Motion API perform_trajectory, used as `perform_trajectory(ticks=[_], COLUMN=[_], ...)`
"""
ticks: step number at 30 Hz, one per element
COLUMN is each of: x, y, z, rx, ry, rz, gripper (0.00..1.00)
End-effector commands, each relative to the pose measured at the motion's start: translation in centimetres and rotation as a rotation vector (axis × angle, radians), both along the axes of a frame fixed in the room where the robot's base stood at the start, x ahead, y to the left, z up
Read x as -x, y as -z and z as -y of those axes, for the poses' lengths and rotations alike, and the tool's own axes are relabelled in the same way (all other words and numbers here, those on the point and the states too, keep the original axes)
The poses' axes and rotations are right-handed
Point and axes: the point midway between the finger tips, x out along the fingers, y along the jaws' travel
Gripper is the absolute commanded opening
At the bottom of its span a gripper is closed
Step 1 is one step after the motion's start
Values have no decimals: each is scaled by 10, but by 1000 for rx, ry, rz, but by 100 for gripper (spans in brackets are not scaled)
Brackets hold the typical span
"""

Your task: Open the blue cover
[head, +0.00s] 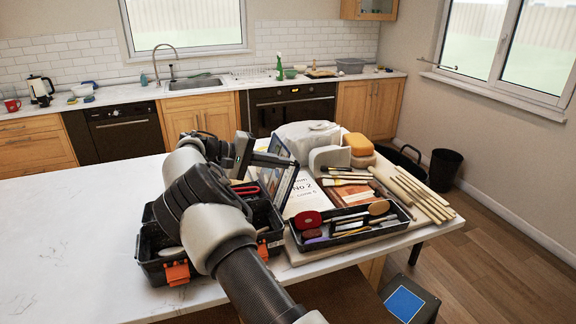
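A thin panel with a blue and pale printed face (281,186) stands tilted up on the table, at the left edge of a white page (302,198) printed with "No 2". It looks like the raised blue cover of a book or binder. My gripper (278,158) is at the panel's upper part, on its left side, and looks to be touching or very close to it. The fingers are seen from the side and partly overlap the panel, so their opening is unclear. My arm crosses in front and hides part of the toolbox and the panel's lower left.
A black toolbox (150,262) with orange latches sits under my arm. A black tray (350,236) of brushes and tools lies right of the page, with wooden sticks (424,196) beyond. A wrapped white block (306,136) stands behind. The marble table (70,250) is clear at left.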

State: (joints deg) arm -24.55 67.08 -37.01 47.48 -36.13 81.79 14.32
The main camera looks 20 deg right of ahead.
Motion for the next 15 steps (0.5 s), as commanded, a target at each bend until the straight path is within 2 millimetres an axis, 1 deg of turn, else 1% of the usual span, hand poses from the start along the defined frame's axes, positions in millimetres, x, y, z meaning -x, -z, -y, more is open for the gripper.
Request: perform_trajectory(ticks=[6,15], x=[0,0], y=[0,0], z=[-9,-10], rx=[40,46], ry=[0,1], rz=[0,0], gripper=[0,0])
